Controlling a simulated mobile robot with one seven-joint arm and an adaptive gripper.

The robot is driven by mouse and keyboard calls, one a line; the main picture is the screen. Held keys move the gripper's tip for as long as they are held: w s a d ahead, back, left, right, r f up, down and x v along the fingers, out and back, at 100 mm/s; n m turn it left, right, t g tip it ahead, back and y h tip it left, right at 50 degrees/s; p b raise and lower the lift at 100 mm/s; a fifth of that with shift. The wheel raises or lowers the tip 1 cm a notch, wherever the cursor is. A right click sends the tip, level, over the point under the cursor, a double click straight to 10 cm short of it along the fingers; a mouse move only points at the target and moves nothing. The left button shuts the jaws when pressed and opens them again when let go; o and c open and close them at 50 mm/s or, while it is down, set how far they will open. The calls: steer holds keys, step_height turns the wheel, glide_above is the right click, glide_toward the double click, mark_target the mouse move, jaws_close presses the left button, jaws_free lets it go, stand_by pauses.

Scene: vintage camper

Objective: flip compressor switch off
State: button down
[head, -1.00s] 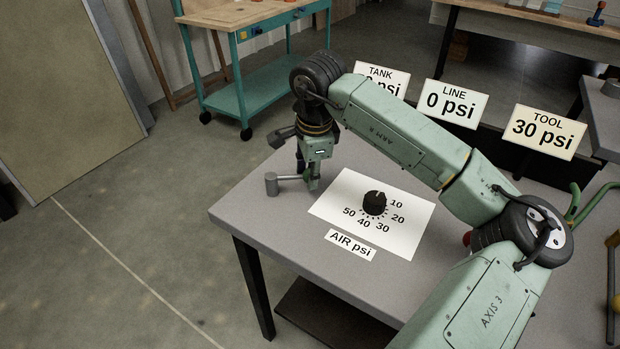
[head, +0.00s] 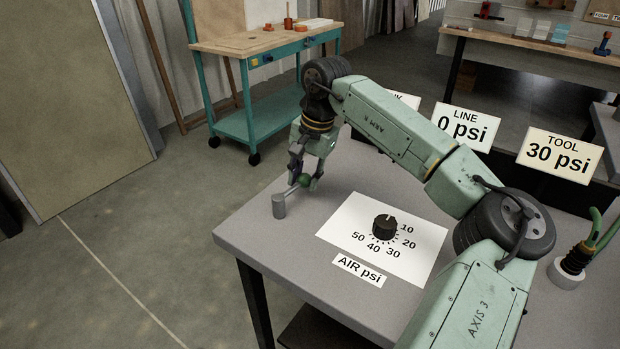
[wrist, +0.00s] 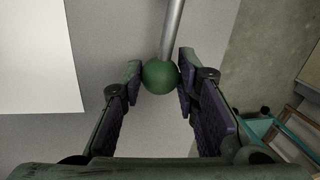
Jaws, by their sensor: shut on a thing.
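A small lever with a green ball knob (wrist: 160,76) and a thin grey rod (wrist: 173,30) is joined to a short grey post (head: 278,206) near the grey table's left corner. In the head view the rod runs from the post toward my gripper (head: 303,181). The wrist view shows the ball between the two fingertips of my gripper (wrist: 159,78), which is shut on it. No on or off marking shows on the lever.
A black dial (head: 384,227) on a white sheet (head: 340,238) is right of the lever. Signs reading LINE 0 psi (head: 463,127) and TOOL 30 psi (head: 559,154) stand behind; my arm partly hides another. A teal cart (head: 265,118) stands beyond the table, with open floor at left.

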steer(key=shift+w+a+n, duration=0.25)
steer(key=shift+a+n, duration=0.1)
steer(key=shift+n, duration=0.25)
steer(key=c, duration=1.2)
jaws_free()
steer(key=shift+r, duration=0.1)
steer(key=r, duration=0.4)
steer(key=d+r, duration=0.1)
steer(key=r, duration=0.2)
steer(key=d+r, duration=0.1)
steer(key=r, duration=0.3)
steer(key=shift+s+r, duration=0.3)
steer(key=shift+s, duration=0.1)
